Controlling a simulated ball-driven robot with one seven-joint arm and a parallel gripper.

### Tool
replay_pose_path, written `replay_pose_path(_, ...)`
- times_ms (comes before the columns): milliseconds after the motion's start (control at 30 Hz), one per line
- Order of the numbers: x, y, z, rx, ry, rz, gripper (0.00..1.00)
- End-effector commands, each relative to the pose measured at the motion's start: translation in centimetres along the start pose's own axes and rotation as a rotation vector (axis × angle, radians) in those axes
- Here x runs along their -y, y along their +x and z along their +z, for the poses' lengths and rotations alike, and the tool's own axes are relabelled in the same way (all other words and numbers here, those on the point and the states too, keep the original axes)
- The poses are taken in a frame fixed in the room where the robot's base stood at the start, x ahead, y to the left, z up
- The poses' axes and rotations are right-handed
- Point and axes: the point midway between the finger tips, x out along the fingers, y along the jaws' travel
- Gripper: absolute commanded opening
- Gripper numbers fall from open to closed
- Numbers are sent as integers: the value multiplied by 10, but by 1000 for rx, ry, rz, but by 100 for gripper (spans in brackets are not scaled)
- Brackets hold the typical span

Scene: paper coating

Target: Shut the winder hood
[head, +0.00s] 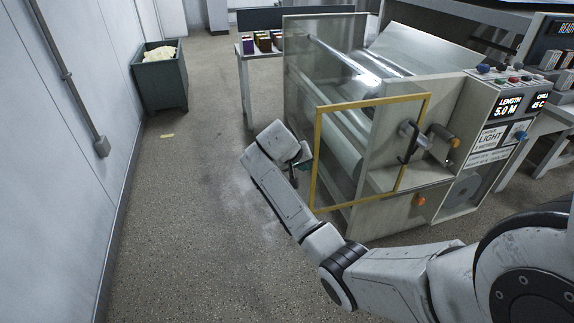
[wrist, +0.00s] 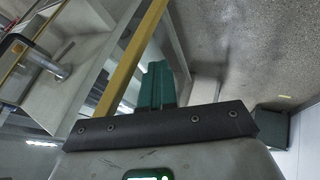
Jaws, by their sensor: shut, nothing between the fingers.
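The winder hood (head: 316,150) is a clear panel in a yellow frame at the near end of the roller machine. It stands upright, and its left part reaches out past the pale end panel. Whether its right side touches the machine is unclear. My gripper (head: 304,167) is beside the frame's lower left edge, partly hidden by my wrist. In the wrist view its green fingers (wrist: 156,70) are together and empty, close to the yellow frame bar (wrist: 131,62). I cannot tell whether they touch it.
The roller machine (head: 385,212) carries a control panel (head: 510,108) at right. An orange-tipped handle (head: 443,136) sticks out of its end. The floor (head: 195,210) left of my arm is clear.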

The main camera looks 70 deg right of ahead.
Motion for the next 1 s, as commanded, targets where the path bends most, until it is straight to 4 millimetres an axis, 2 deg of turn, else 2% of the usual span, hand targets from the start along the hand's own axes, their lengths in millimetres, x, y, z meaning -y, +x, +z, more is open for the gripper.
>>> replay_pose_path(33, -19, 5, 0, 6, 7, 3, 0)
replay_pose_path(600, -195, 103, 0, 2, 8, 3, 0)
replay_pose_path(800, -244, 130, 1, 1, 6, 3, 0)
replay_pose_path(1000, -276, 147, 0, 1, 3, 2, 0)
